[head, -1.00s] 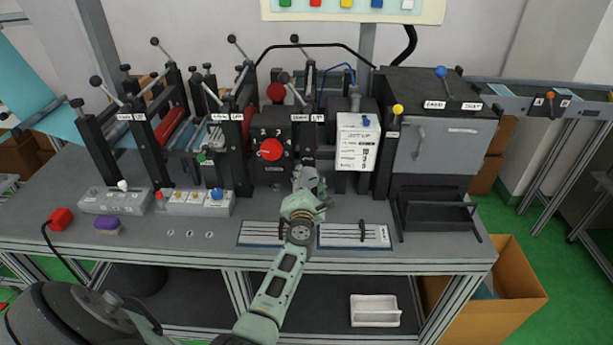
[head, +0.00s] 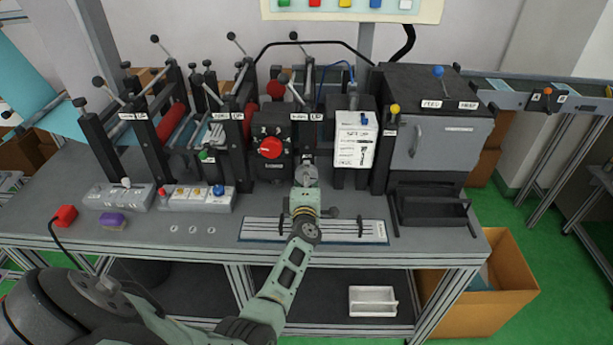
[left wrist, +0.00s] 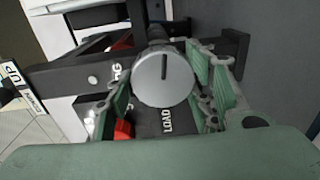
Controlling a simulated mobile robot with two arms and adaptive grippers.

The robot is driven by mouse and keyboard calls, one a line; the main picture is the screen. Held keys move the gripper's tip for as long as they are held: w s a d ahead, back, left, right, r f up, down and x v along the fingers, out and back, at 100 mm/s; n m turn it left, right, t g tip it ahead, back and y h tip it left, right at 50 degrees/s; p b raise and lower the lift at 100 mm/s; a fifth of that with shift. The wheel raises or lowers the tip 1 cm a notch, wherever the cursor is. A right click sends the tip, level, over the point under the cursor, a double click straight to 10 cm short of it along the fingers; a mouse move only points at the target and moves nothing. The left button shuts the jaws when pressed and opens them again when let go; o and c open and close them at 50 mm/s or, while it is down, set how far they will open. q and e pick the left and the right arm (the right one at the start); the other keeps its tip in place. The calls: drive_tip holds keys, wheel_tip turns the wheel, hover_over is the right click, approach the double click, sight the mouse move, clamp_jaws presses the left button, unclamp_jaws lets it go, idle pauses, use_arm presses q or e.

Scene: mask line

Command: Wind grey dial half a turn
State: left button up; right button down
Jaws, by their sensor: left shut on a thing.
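The grey dial (left wrist: 163,82) shows in the left wrist view as a round knob with a dark pointer line on its face. The line stands nearly upright in that picture. A LOAD label lies on the black panel below it. My left gripper (left wrist: 168,88) has its green fingers on either side of the dial and is shut on it. In the head view my left gripper (head: 306,178) is at the front of the machine, right of the red dial, and largely covers the grey dial's place. My right gripper is not in view.
A red dial (head: 270,148) sits just left of my gripper. A white setup card (head: 354,140) stands to the right, beside a grey-doored box (head: 440,148). A ruled plate (head: 350,231) lies below my wrist. Button boxes (head: 197,198) and a purple block (head: 113,221) are left.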

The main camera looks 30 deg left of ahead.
use_arm(q)
drive_tip(key=shift+a+r, duration=0.15)
drive_tip(key=o, duration=1.1)
